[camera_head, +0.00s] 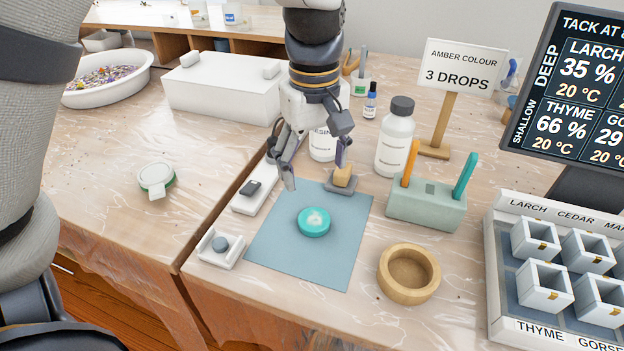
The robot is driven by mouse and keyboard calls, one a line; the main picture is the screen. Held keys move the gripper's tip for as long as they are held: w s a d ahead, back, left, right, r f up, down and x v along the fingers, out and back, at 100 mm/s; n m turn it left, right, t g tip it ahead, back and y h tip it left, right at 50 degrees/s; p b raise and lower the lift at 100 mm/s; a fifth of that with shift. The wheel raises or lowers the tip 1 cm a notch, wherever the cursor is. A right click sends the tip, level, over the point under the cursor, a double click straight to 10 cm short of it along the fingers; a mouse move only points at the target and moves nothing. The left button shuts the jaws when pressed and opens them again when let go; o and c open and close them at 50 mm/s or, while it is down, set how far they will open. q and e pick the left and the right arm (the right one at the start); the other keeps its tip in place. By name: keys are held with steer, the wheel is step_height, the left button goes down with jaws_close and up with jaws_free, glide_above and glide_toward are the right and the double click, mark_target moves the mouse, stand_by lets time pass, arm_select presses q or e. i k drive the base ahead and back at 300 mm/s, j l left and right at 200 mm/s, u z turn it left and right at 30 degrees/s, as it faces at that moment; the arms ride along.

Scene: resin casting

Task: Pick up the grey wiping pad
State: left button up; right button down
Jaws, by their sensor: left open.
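The grey wiping pad (338,189), which seems to be the flat grey piece with a tan block-shaped grip on top, lies at the back right edge of the blue-grey mat (275,255). My left gripper (316,168) points down over the back of the mat, its fingers spread and nothing seen between them. One finger is to the left of the pad; the other appears just above the pad's tan grip. I cannot tell whether it touches. My right gripper is not in view.
A teal round piece (314,222) sits on the mat. A white bottle (395,137), a green holder (428,206) with two upright tools and a wooden ring-shaped bowl (408,274) stand to the right. A white tray (221,249) is at the front left.

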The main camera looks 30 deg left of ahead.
mark_target(341, 181)
steer(key=k, duration=1)
